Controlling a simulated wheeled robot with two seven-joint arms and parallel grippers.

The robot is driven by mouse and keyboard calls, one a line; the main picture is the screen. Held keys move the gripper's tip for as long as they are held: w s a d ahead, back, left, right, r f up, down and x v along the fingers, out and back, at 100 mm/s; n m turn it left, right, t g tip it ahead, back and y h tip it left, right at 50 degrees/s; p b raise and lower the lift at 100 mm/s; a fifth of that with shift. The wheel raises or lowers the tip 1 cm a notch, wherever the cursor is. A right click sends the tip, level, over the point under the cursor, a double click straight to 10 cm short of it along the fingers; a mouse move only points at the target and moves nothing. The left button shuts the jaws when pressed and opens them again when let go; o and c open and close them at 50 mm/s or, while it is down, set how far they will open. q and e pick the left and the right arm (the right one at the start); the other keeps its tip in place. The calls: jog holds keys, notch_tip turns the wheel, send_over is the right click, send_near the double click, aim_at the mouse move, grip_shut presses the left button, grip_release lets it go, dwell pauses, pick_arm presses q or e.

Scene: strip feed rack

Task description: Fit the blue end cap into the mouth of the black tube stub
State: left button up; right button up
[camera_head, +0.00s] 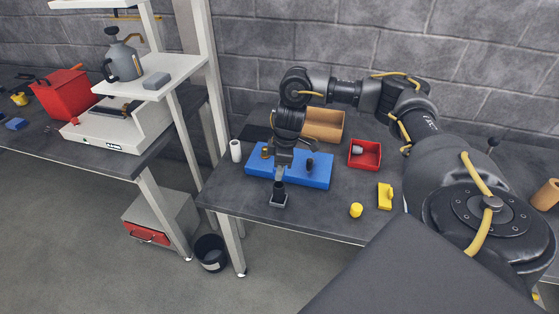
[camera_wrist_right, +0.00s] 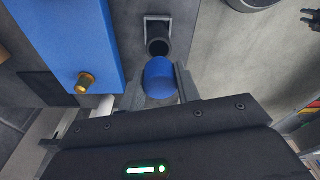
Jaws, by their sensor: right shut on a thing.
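The black tube stub (camera_head: 279,190) stands upright on a small grey base near the front edge of the table. It also shows in the right wrist view (camera_wrist_right: 158,32), where its dark open mouth faces the camera. My right gripper (camera_wrist_right: 158,86) is shut on the blue end cap (camera_wrist_right: 160,76). The cap sits between the fingertips and overlaps the near side of the stub's mouth in that view; I cannot tell whether they touch. In the head view my right gripper (camera_head: 281,172) is just above the stub, and the cap cannot be made out there.
A blue board (camera_head: 317,175) with a brass knob (camera_wrist_right: 86,83) lies behind the stub. A white cylinder (camera_head: 235,150), a red bin (camera_head: 365,154), a yellow cylinder (camera_head: 356,210) and a yellow block (camera_head: 385,196) are nearby. A shelf post (camera_head: 228,190) rises at the left.

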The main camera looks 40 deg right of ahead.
jog(key=shift+f+b, duration=0.45)
jog(key=shift+f, duration=0.85)
jog(key=shift+p, duration=0.45)
jog(key=shift+r, duration=0.1)
dwell(0.3)
jog(key=shift+p, duration=0.45)
jog(key=shift+p, duration=0.4)
jog(key=shift+f+b, duration=0.4)
jog(key=shift+f, duration=0.6)
dwell(0.4)
jog(key=o, duration=1)
